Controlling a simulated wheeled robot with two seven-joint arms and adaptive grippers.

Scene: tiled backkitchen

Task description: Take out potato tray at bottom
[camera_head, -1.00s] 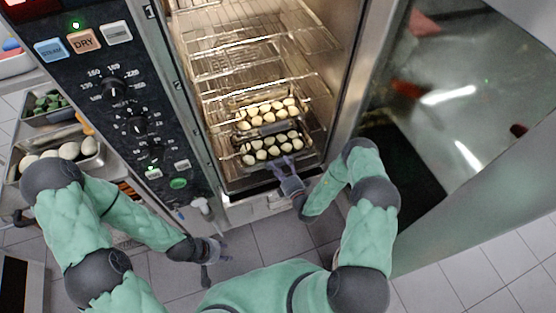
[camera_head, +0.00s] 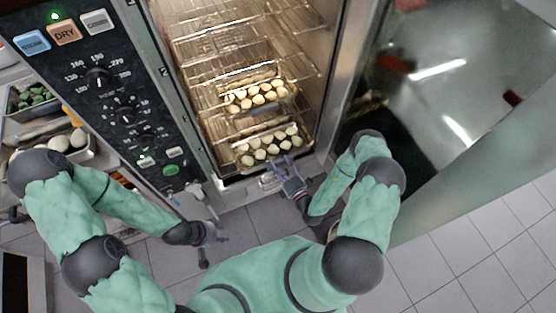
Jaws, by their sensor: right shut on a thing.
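The bottom potato tray (camera_head: 240,167) is in the lower part of the open oven, with pale potatoes in rows. A second potato tray (camera_head: 231,112) sits on the rack just above and behind it. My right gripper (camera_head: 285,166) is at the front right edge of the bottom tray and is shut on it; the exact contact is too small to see. My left gripper (camera_head: 218,236) hangs empty over the floor, left of the oven's front and apart from the trays. Its finger opening is unclear.
The oven door (camera_head: 425,110) stands open on the right. The control panel (camera_head: 110,90) is on the left of the cavity. A counter at the far left holds trays with green items (camera_head: 30,96) and pale round items (camera_head: 62,142). The tiled floor (camera_head: 450,250) in front is clear.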

